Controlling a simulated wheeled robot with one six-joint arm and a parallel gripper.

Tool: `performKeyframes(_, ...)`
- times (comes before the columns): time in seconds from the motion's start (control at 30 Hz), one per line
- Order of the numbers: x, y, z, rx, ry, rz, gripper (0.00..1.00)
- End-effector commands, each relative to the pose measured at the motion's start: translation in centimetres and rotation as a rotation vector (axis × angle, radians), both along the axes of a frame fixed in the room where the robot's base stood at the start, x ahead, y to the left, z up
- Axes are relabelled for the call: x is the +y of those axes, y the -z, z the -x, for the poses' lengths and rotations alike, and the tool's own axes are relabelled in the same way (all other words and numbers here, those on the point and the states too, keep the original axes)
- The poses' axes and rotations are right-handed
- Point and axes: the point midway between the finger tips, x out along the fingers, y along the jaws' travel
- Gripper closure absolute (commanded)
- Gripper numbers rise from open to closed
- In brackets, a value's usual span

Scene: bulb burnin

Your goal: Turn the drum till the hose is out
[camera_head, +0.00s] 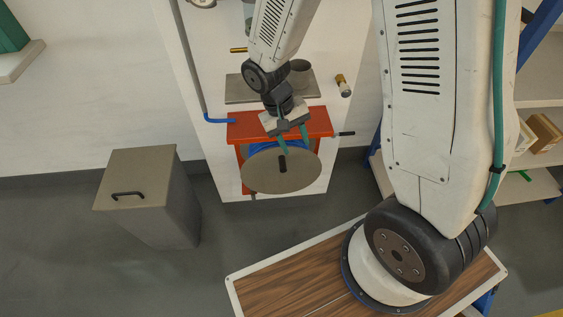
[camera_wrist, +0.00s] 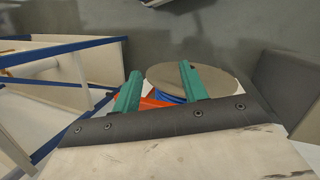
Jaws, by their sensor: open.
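A little blue hose (camera_head: 262,148) shows behind the disc. In the wrist view the disc (camera_wrist: 190,78) lies beyond the fingers, with blue hose (camera_wrist: 171,98) under its edge. My gripper (camera_head: 294,141) is open with green fingers, above and close to the disc's upper part. In the wrist view my gripper (camera_wrist: 160,90) shows nothing between its fingers. I cannot tell whether a finger touches the handle.
A grey lidded bin (camera_head: 147,197) stands left of the drum. A metal shelf (camera_head: 240,88) sits above. Shelving with boxes (camera_head: 545,130) stands at right. The floor below the drum is clear.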

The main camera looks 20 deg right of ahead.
Motion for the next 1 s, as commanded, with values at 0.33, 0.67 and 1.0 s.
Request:
performKeyframes(0.33,2.3,8.5,-5.8,-0.215,0.188,-0.011,0.57)
performKeyframes(0.67,1.7,12.4,-5.8,-0.232,0.217,-0.015,0.57)
performKeyframes(1.0,1.1,15.9,-5.6,-0.235,0.217,-0.017,0.57)
